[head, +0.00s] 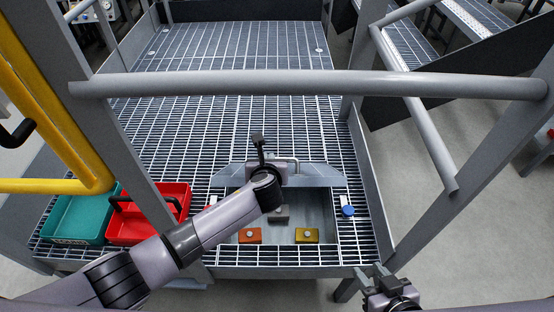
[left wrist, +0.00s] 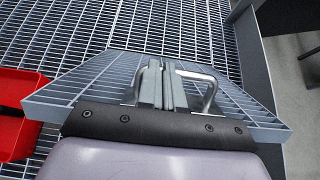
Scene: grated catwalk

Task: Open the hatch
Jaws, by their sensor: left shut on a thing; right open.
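The hatch (head: 325,177) is a grated metal panel in the catwalk floor. It is raised and tilted, with an open recess (head: 318,212) showing below it. In the left wrist view the hatch (left wrist: 88,85) fills the middle, with a bent metal handle (left wrist: 208,90). My left gripper (head: 279,172) is at the handle; in the left wrist view its fingers (left wrist: 162,84) are shut on the handle's left part. My own arm hides part of the hatch and recess. My right gripper (head: 384,284) is low at the right, away from the hatch, open.
An orange block (head: 250,235) and a yellow block (head: 307,235) are in the recess. A blue round thing (head: 348,211) lies at its right edge. Teal (head: 77,222) and red (head: 176,191) bins stand at left. A grey rail (head: 310,84) crosses above; the grating behind the hatch is clear.

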